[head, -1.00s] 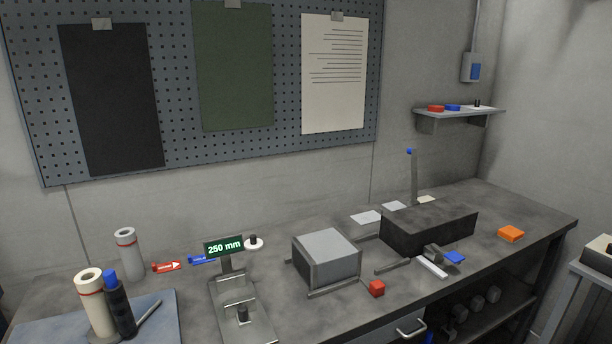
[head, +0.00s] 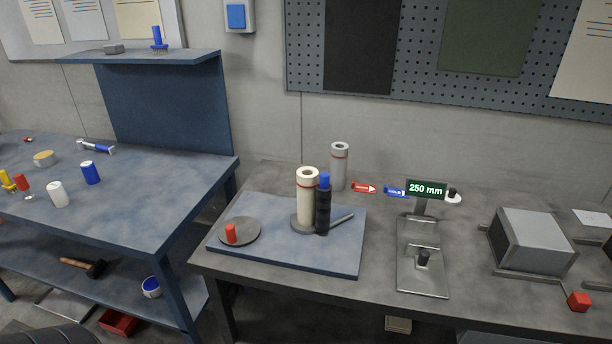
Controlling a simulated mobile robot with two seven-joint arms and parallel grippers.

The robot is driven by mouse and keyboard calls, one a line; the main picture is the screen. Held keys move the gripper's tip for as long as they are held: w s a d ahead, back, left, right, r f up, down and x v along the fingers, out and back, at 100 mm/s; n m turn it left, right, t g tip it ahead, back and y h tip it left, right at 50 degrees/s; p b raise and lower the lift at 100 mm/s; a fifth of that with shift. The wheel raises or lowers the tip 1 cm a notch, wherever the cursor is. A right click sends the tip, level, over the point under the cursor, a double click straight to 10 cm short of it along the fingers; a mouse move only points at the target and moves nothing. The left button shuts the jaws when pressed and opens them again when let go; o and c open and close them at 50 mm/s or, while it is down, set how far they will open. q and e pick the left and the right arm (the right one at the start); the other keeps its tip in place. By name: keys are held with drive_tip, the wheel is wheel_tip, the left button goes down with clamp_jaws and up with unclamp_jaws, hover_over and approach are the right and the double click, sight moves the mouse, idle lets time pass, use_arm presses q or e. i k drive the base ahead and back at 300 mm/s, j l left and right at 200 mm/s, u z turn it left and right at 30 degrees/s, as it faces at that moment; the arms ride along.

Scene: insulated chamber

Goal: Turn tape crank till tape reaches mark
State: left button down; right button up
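A grey metal stand (head: 422,283) on the grey bench carries a green display (head: 426,190) reading "250 mm". A small white disc with a black knob (head: 453,196) is at the display's right side. Another black knob (head: 423,258) stands on the stand's lower plate. A blue board (head: 290,255) left of the stand holds a grey disc with a red knob (head: 231,233). I cannot tell which part is the tape crank. Neither gripper is in view.
A grey roll (head: 340,168), a red arrow tag (head: 364,187) and a blue tag (head: 396,192) are behind the board. A grey box (head: 530,240) and red cube (head: 579,301) are at right. A blue workbench (head: 130,185) with loose items stands left, across a gap.

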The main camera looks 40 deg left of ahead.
sight(237, 231)
drive_tip(key=u, duration=1)
